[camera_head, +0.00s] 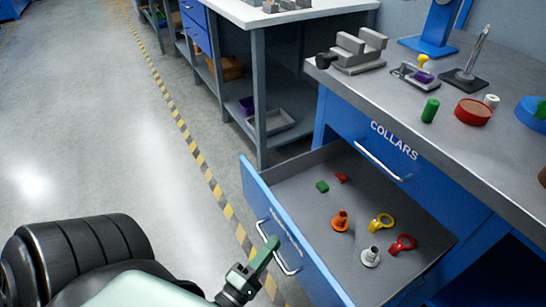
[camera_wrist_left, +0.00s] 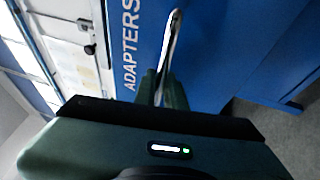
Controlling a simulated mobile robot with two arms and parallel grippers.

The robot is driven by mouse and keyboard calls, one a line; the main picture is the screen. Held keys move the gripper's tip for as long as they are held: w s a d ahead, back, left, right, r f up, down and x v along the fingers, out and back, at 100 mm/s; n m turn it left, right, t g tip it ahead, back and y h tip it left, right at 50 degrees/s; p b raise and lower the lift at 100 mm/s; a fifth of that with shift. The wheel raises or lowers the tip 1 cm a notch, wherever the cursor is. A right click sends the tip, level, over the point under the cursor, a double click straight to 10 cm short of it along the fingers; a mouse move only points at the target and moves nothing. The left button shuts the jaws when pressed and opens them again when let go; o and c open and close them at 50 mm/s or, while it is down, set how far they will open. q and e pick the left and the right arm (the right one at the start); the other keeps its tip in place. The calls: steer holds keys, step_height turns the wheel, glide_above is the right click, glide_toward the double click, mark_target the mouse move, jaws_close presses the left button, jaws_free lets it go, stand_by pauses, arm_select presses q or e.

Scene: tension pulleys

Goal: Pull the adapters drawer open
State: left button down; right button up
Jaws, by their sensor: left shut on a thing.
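The adapters drawer (camera_head: 257,193) stands pulled well out from the blue bench, and its grey inside shows. The word ADAPTERS is on its blue front in the left wrist view (camera_wrist_left: 131,45). My left gripper (camera_head: 268,250) is at the silver bar handle (camera_head: 289,267) on the drawer front. In the left wrist view the handle (camera_wrist_left: 172,40) runs down between the two dark green fingers (camera_wrist_left: 163,88), which are shut on it. My right gripper is in neither view.
The drawer holds a green block (camera_head: 322,186), a red block (camera_head: 341,177), an orange flanged piece (camera_head: 341,221), a grey one (camera_head: 371,256), a yellow ring (camera_head: 381,223) and a red ring (camera_head: 403,243). The closed collars drawer (camera_head: 365,147) is above. Open floor (camera_head: 110,130) lies left.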

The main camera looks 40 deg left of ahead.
arm_select(q)
steer(key=c, duration=1.5)
jaws_free()
steer(key=s, duration=0.2)
steer(key=s+f, duration=0.1)
steer(key=s, duration=0.4)
steer(key=shift+s+d+f, duration=0.2)
steer(key=shift+s, duration=0.15)
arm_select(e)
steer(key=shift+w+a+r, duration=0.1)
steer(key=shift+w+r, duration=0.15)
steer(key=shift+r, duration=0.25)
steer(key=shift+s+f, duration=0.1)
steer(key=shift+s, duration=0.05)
